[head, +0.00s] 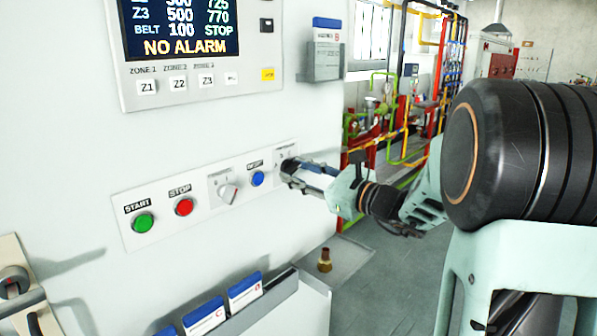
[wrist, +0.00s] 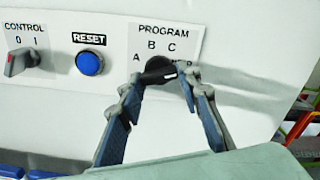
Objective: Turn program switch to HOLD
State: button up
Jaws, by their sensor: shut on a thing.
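The program switch (wrist: 156,71) is a dark rotary knob on a white plate marked PROGRAM (wrist: 163,32). The letters A, B and C show around it; a mark to its right is mostly hidden by a finger. A white pointer mark on the knob faces right, toward that covered mark. My gripper (wrist: 160,86) has one finger on each side of the knob and is shut on it. In the head view my gripper (head: 291,174) is at the right end of the button strip and hides most of the switch.
Left of the switch are the blue RESET button (wrist: 89,62) and the CONTROL switch (wrist: 22,60). The red STOP (head: 184,207) and green START (head: 143,223) buttons are farther left. Above is a display (head: 180,30) reading NO ALARM. A card holder (head: 325,62) hangs above my gripper.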

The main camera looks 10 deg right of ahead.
dwell(0.4)
jog(key=o, duration=1.2)
jog(key=shift+c, duration=0.2)
jog(key=v, duration=1.2)
